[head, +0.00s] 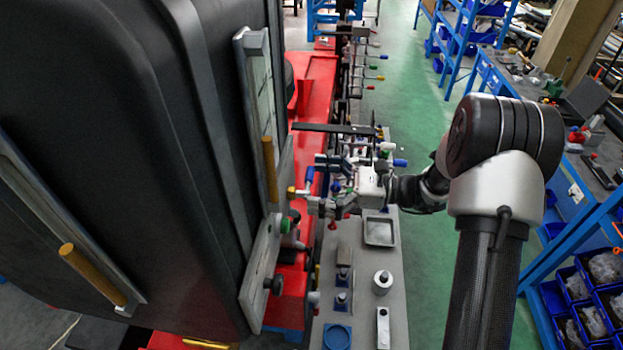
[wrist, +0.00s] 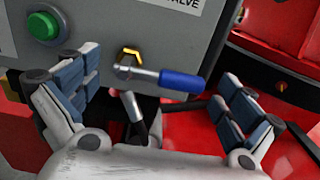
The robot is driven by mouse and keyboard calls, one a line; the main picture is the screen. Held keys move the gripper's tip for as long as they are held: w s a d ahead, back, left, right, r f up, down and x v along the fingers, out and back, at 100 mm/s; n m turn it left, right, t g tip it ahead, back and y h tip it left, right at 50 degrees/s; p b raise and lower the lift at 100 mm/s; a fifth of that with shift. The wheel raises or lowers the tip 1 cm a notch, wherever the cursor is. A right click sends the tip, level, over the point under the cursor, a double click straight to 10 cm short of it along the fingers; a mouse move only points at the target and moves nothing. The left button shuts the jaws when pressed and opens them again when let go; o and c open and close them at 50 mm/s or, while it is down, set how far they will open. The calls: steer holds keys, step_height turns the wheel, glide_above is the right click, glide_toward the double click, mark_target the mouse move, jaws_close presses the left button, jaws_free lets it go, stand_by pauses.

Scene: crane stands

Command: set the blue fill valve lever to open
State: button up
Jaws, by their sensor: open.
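The blue fill valve lever (wrist: 182,80) is on a grey panel (wrist: 95,20). It has a metal stem and a yellow-marked hub, and points right, tilted slightly down, in the wrist view. In the head view the blue lever (head: 309,178) stands out from the panel beside my gripper. My gripper (wrist: 160,85) is open, its two blue-grey fingers apart on either side of the lever; no contact shows. In the head view my gripper (head: 320,184) faces the panel. A label above the lever is cut off, with only "VALVE" legible.
A green button (wrist: 43,27) is left of the lever. Red machinery (wrist: 285,60) is at the right. In the head view, a grey bench (head: 362,290) with small parts lies below my gripper.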

steer(key=shift+a, duration=0.4)
steer(key=c, duration=1.5)
